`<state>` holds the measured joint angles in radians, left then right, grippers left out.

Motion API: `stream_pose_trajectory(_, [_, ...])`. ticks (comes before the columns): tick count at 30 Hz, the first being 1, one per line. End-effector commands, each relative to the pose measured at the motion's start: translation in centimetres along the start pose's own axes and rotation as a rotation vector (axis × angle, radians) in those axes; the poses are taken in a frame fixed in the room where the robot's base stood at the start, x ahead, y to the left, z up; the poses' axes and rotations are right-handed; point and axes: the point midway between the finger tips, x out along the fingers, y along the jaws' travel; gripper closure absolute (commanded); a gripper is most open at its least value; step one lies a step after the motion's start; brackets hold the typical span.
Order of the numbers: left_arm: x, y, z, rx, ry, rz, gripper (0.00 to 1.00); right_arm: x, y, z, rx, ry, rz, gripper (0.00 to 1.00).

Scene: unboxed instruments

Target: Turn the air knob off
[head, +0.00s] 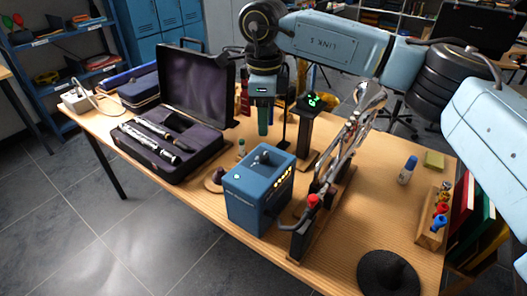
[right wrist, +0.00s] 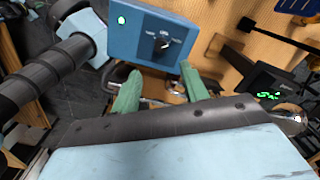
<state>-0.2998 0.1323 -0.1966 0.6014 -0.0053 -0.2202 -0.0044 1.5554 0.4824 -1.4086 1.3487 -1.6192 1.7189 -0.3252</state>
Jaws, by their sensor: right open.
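The air knob (right wrist: 163,41) is a small black dial on the top face of a blue box. Small white labels surround it, too small to read. A green light glows on the same face. My right gripper (head: 263,133) points down just beyond the box's top. In the right wrist view its green fingers (right wrist: 160,88) are apart and empty, near the box's edge and clear of the knob. My left gripper is not seen.
A clarinet case (head: 170,140) lies open at left. Right of the box, a silver instrument (head: 345,150) rests on a dark stand, and a small device with a green display (head: 314,101) stands behind.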

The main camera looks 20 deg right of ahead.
Motion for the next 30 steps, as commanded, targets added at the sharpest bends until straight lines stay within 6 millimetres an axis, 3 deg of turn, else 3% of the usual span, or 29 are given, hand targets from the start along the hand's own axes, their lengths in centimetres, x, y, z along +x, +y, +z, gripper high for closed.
stream_pose_trajectory(6, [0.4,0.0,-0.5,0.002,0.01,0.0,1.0,5.1,0.1,-0.1,0.001,0.003,0.004,0.55])
stream_pose_trajectory(13, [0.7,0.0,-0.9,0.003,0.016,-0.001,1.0,8.7,0.0,0.0,0.001,0.002,0.002,0.55])
stream_pose_trajectory(18, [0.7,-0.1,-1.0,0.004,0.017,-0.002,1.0,9.8,0.0,0.0,0.001,-0.001,0.0,0.55])
stream_pose_trajectory(27, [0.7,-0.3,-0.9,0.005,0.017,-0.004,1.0,9.9,0.0,0.0,0.001,0.0,0.0,0.55])
stream_pose_trajectory(30, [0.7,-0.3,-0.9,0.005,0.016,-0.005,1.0,9.9,0.0,0.0,0.001,0.0,0.001,0.69])
